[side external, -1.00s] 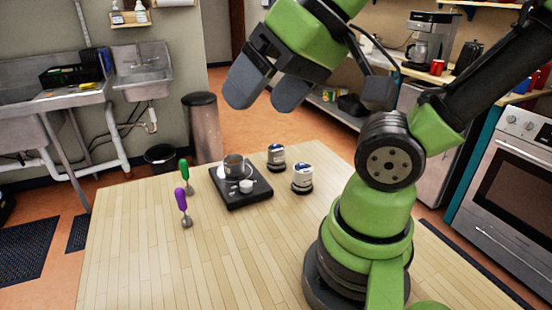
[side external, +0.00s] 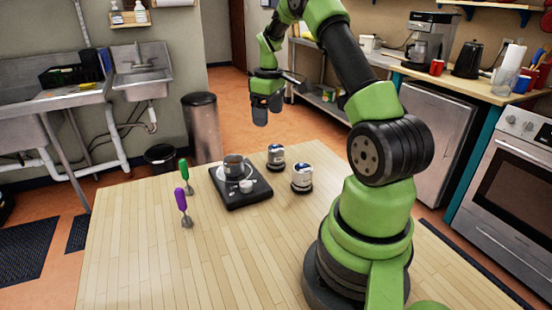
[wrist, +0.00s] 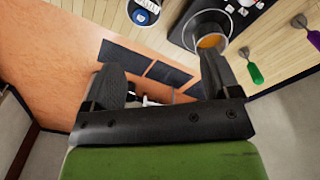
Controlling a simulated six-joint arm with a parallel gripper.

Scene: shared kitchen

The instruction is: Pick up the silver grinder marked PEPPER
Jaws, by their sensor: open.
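Two small silver grinders with dark bases and blue-and-white markings stand upright on the wooden table, one farther back (side external: 276,157) and one nearer my arm's base (side external: 302,179). Their lettering is too small to read, so I cannot tell which is marked PEPPER. One blue-and-white round-topped grinder (wrist: 145,11) shows at the top edge of the wrist view. My gripper (side external: 260,116) is raised above and beyond the table's far edge, apart from both grinders. In the wrist view its two fingers (wrist: 162,80) are spread with nothing held between them.
The table's front (side external: 160,270) is clear.

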